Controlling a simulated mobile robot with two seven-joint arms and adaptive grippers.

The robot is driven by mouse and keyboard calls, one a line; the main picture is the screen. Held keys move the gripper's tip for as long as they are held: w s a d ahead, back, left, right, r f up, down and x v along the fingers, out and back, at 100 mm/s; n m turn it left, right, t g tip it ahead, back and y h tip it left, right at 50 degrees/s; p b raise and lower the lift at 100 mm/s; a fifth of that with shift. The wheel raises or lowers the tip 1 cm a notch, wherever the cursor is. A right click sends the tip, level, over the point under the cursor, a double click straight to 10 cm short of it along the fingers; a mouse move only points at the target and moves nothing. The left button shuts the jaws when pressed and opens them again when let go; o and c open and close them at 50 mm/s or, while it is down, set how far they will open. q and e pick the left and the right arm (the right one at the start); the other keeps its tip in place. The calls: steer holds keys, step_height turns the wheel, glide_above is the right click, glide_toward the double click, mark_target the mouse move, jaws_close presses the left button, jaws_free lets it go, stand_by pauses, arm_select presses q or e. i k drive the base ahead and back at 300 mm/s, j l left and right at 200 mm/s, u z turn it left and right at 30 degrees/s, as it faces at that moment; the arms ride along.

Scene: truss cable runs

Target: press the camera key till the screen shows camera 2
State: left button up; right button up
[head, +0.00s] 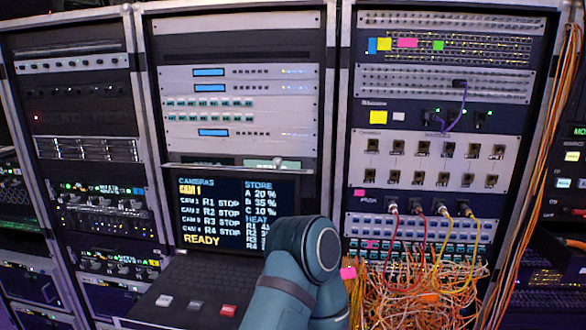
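The screen (222,208) stands in the middle rack. It lists cameras CAM 1 to CAM 4 with R1 to R4, each marked STOP. A highlighted line under CAMERAS reads CAM 1, and READY shows at the bottom. A teal arm link of mine covers the screen's lower right corner and the console's right part. Neither gripper is in view.
The right rack holds patch panels (440,160) with coloured cables. A tangle of orange cables (420,290) hangs low right of my arm. Another rack of equipment (95,150) stands at the left. The console's left part is clear.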

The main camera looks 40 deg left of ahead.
mark_target(163, 300)
steer(key=u, duration=1.7)
